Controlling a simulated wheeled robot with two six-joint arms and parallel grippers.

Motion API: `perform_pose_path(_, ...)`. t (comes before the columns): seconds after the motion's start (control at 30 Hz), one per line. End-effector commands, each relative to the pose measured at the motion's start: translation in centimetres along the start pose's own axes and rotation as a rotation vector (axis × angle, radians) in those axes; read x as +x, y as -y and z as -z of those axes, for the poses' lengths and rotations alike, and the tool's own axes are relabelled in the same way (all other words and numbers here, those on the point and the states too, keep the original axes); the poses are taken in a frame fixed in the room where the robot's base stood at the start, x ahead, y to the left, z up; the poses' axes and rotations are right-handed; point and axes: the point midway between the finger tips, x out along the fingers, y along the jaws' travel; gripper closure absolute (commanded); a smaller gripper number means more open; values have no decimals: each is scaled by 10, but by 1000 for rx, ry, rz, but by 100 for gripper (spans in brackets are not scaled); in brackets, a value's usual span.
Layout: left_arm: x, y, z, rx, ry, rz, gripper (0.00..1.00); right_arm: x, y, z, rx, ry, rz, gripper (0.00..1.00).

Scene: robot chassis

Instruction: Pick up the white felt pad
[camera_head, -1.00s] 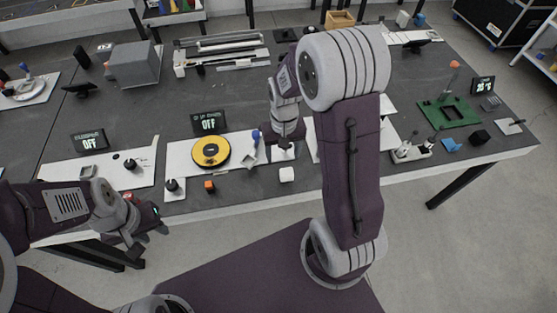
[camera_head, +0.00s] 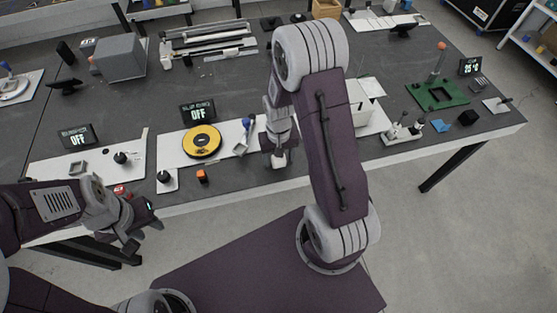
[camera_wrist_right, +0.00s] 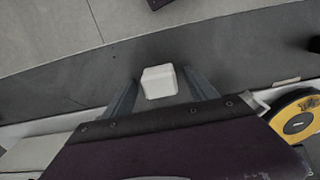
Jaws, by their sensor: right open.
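The white felt pad (camera_head: 279,163) is a small white block on the dark table near its front edge. In the right wrist view the pad (camera_wrist_right: 160,82) lies between the two fingers of my right gripper (camera_wrist_right: 159,77). Those fingers are open, with a gap on each side of the pad. In the head view my right gripper (camera_head: 279,151) points down just above the pad and partly covers it. My left gripper (camera_head: 140,224) is at the lower left, in front of the table edge and far from the pad. Its jaw opening is unclear.
A white box (camera_head: 357,98) stands to the right, partly behind my right arm. The table around the pad is clear.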

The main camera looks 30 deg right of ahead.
Motion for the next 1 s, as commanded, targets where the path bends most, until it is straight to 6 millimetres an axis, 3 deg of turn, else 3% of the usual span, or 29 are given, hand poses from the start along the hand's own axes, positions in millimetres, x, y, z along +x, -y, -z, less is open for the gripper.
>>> perform_pose_path(0.07,0,0,0,0,0,0,64,0,0,0,0,0,0,34)
perform_pose_path(0.3,0,0,0,0,0,0,64,-1,0,0,0,0,0,98)
perform_pose_path(0.67,-2,0,0,0,0,0,64,-8,0,0,0,-1,0,99)
perform_pose_path(0.87,-7,0,1,0,0,0,64,-42,0,2,0,-6,1,99)
perform_pose_path(1.0,-7,0,1,0,0,0,64,-60,-20,-19,5,-3,0,99)
